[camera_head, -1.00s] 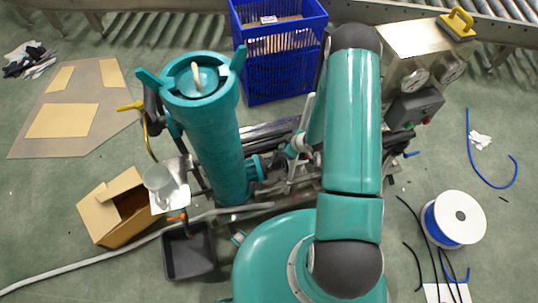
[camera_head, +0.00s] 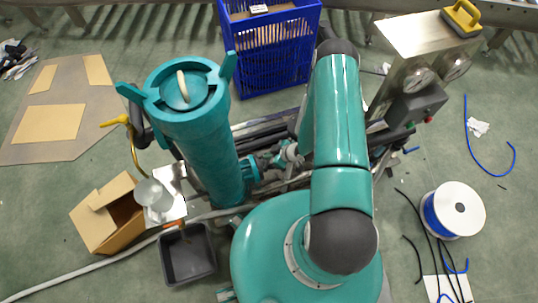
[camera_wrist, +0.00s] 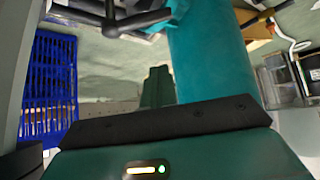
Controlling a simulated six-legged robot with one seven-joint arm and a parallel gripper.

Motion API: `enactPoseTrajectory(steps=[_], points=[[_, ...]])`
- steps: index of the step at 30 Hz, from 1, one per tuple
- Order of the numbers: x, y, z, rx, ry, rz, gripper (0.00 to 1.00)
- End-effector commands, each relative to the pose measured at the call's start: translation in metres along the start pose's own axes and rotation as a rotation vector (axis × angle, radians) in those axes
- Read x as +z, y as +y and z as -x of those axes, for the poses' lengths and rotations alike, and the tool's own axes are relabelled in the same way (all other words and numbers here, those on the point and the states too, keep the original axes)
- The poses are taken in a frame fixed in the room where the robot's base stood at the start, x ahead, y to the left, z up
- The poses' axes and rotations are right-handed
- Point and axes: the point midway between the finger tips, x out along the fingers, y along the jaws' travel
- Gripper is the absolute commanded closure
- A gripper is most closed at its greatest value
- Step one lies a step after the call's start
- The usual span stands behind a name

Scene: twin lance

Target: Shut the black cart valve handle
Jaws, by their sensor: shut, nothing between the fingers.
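A black handle with several arms (camera_wrist: 148,18) shows at the top of the wrist view, partly cut off by the frame edge. I cannot tell which part in the head view it matches. My gripper (camera_wrist: 158,88) is shut and empty in the wrist view, below that handle in the picture and apart from it. In the head view my teal arm hides the gripper and part of the cart. The cart carries a tall teal cylinder (camera_head: 212,150), which also fills the middle of the wrist view (camera_wrist: 210,60).
A steel gauge panel (camera_head: 405,42) with a grey box (camera_head: 416,103) stands right of my arm. A blue crate (camera_head: 272,60) is behind the cart. A cardboard box (camera_head: 95,222), a black bin (camera_head: 187,262) and a cable spool (camera_head: 470,208) lie on the floor.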

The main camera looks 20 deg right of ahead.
Motion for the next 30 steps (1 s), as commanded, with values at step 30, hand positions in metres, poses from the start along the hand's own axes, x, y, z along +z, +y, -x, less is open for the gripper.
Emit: enactPoseTrajectory(steps=[30], points=[[0.033,0.002,-0.061,-0.001,0.000,0.000,1.00]])
